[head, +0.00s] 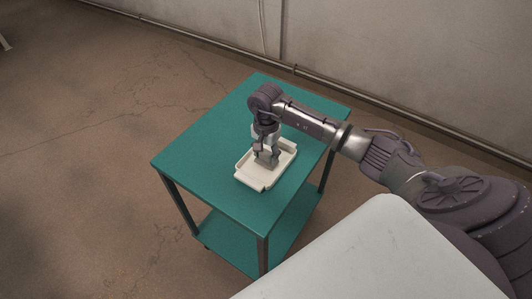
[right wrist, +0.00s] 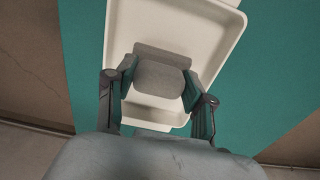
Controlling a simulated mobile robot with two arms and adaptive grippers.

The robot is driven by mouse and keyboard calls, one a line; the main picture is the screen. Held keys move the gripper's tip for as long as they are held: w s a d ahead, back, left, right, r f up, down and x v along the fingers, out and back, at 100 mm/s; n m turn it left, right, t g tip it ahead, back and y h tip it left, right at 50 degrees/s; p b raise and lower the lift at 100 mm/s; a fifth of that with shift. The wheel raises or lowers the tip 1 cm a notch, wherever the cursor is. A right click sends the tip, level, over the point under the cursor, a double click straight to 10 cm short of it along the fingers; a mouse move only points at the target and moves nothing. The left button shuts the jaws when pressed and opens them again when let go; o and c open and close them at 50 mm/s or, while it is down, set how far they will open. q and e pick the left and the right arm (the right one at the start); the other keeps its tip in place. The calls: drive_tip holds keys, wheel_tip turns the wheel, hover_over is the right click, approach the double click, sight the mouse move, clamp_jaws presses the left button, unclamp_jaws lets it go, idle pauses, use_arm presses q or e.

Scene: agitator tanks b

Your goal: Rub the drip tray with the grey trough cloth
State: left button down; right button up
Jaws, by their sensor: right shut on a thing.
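The drip tray (head: 253,182) is a shallow cream tray with raised rims, lying on a green table; it also shows in the right wrist view (right wrist: 222,45). My right gripper (head: 267,163) is over the tray, pointing down. In the right wrist view, my right gripper (right wrist: 159,90) is shut on the grey trough cloth (right wrist: 160,77), a folded grey pad between its fingers. The cloth is inside the tray's outline, near one end. Whether it touches the tray floor I cannot tell. My left gripper is not in view.
The green table (head: 215,160) has a lower shelf (head: 225,240) and dark legs. Its top is bare around the tray. A wall (head: 400,60) with a pipe along its foot stands behind. Open brown floor (head: 80,180) lies to the left.

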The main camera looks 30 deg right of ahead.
drive_tip(key=shift+f+b, duration=0.4)
drive_tip(key=shift+f, duration=0.05)
drive_tip(key=shift+d, duration=0.15)
